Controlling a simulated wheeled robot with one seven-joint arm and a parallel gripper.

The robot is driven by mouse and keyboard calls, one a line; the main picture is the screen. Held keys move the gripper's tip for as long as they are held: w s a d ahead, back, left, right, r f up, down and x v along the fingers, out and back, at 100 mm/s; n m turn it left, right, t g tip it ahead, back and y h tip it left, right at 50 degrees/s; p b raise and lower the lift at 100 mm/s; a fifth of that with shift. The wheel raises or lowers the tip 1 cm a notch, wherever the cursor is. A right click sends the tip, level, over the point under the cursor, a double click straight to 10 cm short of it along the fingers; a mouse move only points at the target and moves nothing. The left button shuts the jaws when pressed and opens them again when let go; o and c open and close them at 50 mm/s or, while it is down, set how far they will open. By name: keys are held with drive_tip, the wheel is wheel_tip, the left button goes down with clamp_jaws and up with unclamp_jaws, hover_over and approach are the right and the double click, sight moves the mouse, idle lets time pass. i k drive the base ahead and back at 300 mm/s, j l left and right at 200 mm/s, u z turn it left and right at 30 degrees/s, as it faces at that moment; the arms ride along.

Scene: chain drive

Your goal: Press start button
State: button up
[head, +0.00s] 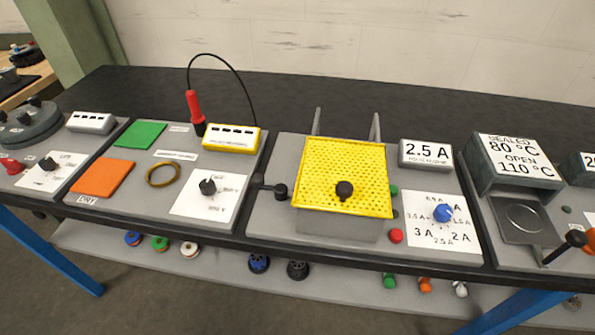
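On the middle panel, a green button (394,190) shows partly at the right edge of the yellow perforated cover (343,170). A red button (396,236) sits below it, with a small dark spot between them. I cannot read a start label on either. The cover has a black knob (344,189) near its front and lies over a grey box (335,226). A sign reading 2.5 A (427,152) and a blue dial (443,213) on a white scale are to the right. My gripper is not in view.
A black lever (270,187) sticks out left of the cover. A red probe (195,108) with a looped cable stands on the left panel. A box marked 80 °C and 110 °C (517,158) is at right. The dark bench top (300,97) behind is clear.

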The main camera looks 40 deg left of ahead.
sight(394, 191)
drive_tip(key=u, duration=0.8)
drive_tip(key=i+l+u, duration=0.15)
drive_tip(key=i+l, duration=0.2)
drive_tip(key=i+l+u, duration=0.15)
drive_tip(key=i+l, duration=0.15)
drive_tip(key=l, duration=0.3)
